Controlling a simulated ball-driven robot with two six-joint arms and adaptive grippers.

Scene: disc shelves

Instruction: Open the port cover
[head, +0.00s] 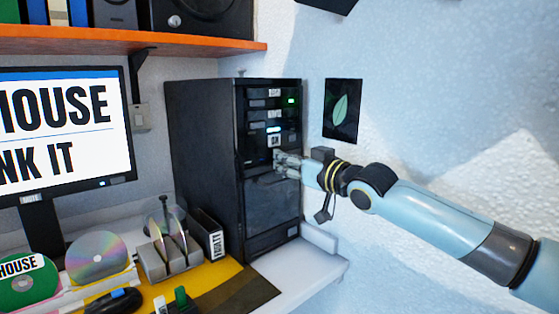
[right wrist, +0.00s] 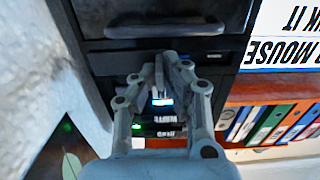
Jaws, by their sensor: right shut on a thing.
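The black computer tower (head: 204,150) stands on the white desk against the wall, with its front facing right. My right gripper (head: 279,162) is at the middle of that front, below the "ON" label. In the right wrist view, my right gripper (right wrist: 165,66) is shut on a small part at the tower front, which I take to be the port cover. The fingers hide most of it, so I cannot tell how far it stands open. The dark lower panel (head: 272,212) shows below the gripper. My left gripper is not in view.
Discs (head: 95,256) in holders, a disc rack (head: 165,262) and a "FAULTY" bin (head: 207,236) stand left of the tower. A monitor (head: 60,140) is farther left. An orange shelf (head: 180,42) hangs above. The wall is close on the right.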

